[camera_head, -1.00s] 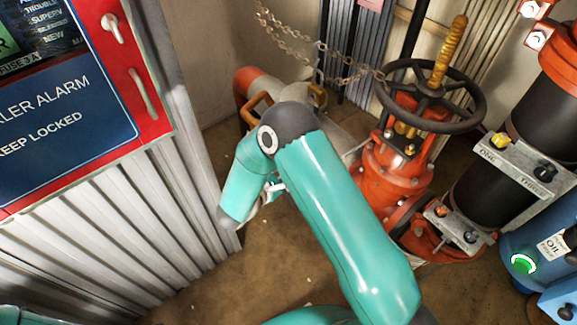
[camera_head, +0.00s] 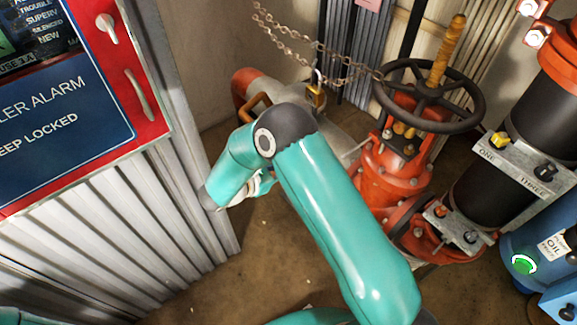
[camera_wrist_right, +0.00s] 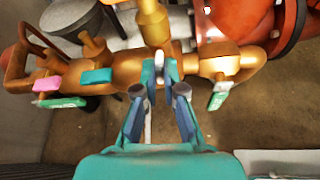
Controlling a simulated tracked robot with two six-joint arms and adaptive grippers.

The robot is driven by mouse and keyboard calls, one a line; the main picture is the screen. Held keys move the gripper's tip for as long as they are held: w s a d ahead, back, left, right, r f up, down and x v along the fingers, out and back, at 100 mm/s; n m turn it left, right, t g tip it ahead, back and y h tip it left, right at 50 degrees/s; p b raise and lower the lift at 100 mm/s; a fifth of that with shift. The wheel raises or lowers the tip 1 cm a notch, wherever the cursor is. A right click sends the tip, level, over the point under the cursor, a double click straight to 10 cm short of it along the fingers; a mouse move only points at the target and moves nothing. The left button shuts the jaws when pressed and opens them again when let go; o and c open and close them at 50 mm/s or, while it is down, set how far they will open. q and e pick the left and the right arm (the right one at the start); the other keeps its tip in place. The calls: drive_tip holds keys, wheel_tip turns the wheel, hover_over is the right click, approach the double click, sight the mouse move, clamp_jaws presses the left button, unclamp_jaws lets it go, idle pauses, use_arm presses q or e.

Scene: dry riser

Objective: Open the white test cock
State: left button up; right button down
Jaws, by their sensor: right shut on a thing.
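A brass valve body (camera_wrist_right: 128,68) with several small coloured levers lies across the right wrist view. My right gripper (camera_wrist_right: 160,72) is shut over its middle. A narrow white piece, which looks like the white test cock's lever (camera_wrist_right: 159,58), shows between the fingertips. The fingers hide most of it, so its angle is hard to tell. In the head view my right arm covers this spot. A pink lever (camera_wrist_right: 47,84) and a teal lever (camera_wrist_right: 96,76) are to the left of the fingers, and a green lever (camera_wrist_right: 217,97) is to the right. My left gripper is out of view.
A red gate valve with a black handwheel (camera_head: 428,96) stands right of my arm, with a hanging chain (camera_head: 290,45) behind. A red alarm panel (camera_head: 139,95) and corrugated metal (camera_head: 125,230) are at left. Black pipes and a blue unit (camera_head: 528,255) are at right. Some floor (camera_head: 230,280) is clear.

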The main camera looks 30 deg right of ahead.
drive_tip(key=shift+w+a+n+g, duration=0.15)
drive_tip(key=shift+n+g, duration=0.15)
drive_tip(key=shift+n, duration=0.4)
drive_tip(key=c, duration=1.3)
unclamp_jaws()
drive_tip(key=shift+r, duration=0.1)
drive_tip(key=v, duration=1.2)
drive_tip(key=shift+w, duration=0.1)
